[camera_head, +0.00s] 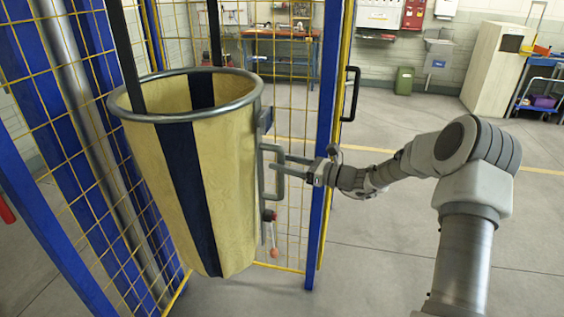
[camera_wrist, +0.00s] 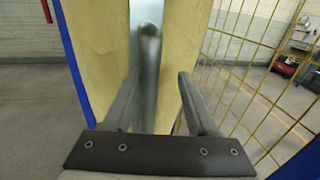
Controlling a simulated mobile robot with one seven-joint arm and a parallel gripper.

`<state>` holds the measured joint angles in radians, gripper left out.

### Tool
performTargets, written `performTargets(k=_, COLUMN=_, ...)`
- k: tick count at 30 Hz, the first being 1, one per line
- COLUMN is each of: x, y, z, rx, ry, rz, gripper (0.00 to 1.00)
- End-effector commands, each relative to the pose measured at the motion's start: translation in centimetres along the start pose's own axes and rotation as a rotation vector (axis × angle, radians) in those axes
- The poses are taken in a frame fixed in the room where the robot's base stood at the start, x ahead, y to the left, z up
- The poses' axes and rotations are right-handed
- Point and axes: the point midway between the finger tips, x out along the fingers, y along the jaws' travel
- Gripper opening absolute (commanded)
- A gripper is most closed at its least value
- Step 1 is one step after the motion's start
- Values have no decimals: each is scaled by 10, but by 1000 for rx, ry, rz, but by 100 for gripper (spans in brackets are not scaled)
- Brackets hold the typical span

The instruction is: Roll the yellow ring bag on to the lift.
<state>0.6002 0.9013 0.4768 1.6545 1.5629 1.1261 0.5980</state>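The yellow ring bag (camera_head: 165,165) is a tall, slightly tilted sack with dark blue stripes and a grey metal ring around its open top. It hangs by dark straps inside a blue-framed cage of yellow mesh. A grey handle (camera_head: 264,185) stands out from its right side. My gripper (camera_head: 282,166) is open at this handle, its two fingers pointing left. In the wrist view, the upright handle bar (camera_wrist: 150,65) lies between the fingers, nearer the left one, with a gap to the right one. The yellow fabric is behind it. I cannot tell which part is the lift.
The grey floor (camera_head: 385,230) right of the cage is clear. A workbench and cabinets stand far back.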

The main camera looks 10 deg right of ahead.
Motion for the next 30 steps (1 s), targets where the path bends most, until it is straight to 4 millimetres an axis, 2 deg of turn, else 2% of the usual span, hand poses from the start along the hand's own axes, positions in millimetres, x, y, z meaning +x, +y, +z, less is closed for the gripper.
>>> performTargets(k=5, x=-33, y=-2, z=0, rx=0, ry=1, rz=-5, gripper=57)
performTargets(k=12, x=-93, y=-2, z=0, rx=-1, ry=1, rz=-6, gripper=57)
performTargets(k=18, x=-137, y=-1, z=0, rx=-1, ry=0, rz=-5, gripper=57)
performTargets(k=24, x=-162, y=-1, z=1, rx=-1, ry=0, rz=-3, gripper=57)
performTargets(k=30, x=-168, y=0, z=1, rx=-1, ry=0, rz=-1, gripper=57)
